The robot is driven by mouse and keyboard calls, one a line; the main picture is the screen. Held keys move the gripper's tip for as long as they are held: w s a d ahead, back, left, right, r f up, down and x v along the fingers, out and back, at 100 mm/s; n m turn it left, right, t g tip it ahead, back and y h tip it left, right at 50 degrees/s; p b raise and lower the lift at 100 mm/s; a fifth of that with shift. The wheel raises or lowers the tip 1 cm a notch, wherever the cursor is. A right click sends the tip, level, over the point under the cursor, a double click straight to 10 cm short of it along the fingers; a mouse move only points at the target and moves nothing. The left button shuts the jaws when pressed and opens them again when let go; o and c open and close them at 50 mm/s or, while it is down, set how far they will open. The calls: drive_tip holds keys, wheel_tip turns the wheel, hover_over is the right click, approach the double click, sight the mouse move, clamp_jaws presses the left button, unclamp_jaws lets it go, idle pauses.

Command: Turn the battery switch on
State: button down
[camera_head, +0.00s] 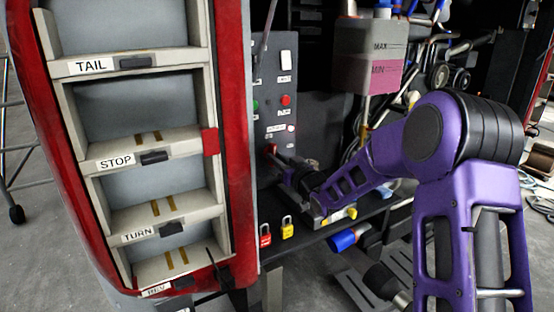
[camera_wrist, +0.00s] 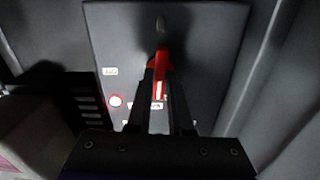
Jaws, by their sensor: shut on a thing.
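The battery switch shows as a red handle (camera_wrist: 162,62) on a dark control panel (camera_wrist: 215,60) in the wrist view. My gripper (camera_wrist: 160,90) is shut on the red handle, with one black finger on each side of it. In the head view, my gripper (camera_head: 283,160) reaches from the right to the lower part of the panel (camera_head: 265,92). A small bit of the red handle (camera_head: 271,149) shows at its tip. The handle's exact angle is hard to tell, and its base is partly hidden.
A red-framed lamp housing (camera_head: 236,130) with labelled compartments stands close left of the panel. Red (camera_head: 265,235) and yellow (camera_head: 287,227) padlocks hang below my gripper. A tank with pink fluid (camera_head: 368,75) and hoses are behind my arm. A red button (camera_head: 286,99) sits above the handle.

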drive_tip(key=shift+n, duration=0.6)
drive_tip(key=c, duration=0.8)
unclamp_jaws()
drive_tip(key=v, duration=1.7)
drive_tip(key=shift+s+d+p, duration=0.2)
drive_tip(key=shift+p, duration=0.15)
drive_tip(key=shift+r, duration=0.1)
